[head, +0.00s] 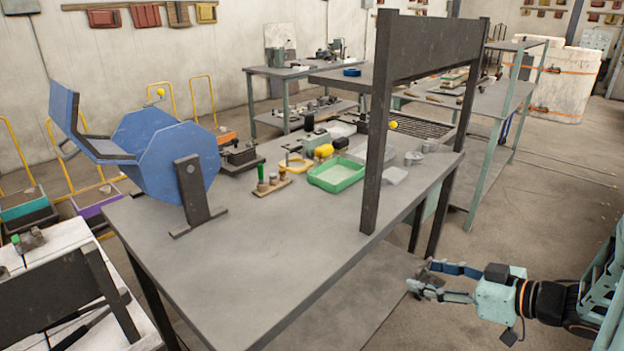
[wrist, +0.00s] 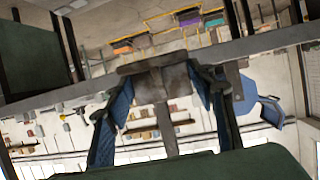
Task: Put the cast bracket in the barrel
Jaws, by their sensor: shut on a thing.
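The barrel (head: 160,160) is a blue, many-sided drum on a dark stand at the left end of the grey workbench. Its blue lid (head: 88,120) stands open on the left; the inside of the drum is hidden. Part of the blue barrel also shows at the right of the wrist view (wrist: 262,110). My gripper (head: 432,280) is off the bench's right side, far from the barrel. In the wrist view my gripper (wrist: 163,90) is shut on a dark grey cast bracket (wrist: 158,82), held between the blue-padded fingers.
A tall dark frame (head: 430,45) stands on the workbench (head: 290,235) between my gripper and the barrel. A green tray (head: 336,174), a rack of small tools (head: 270,185) and other parts lie toward the back. The bench's near part is clear.

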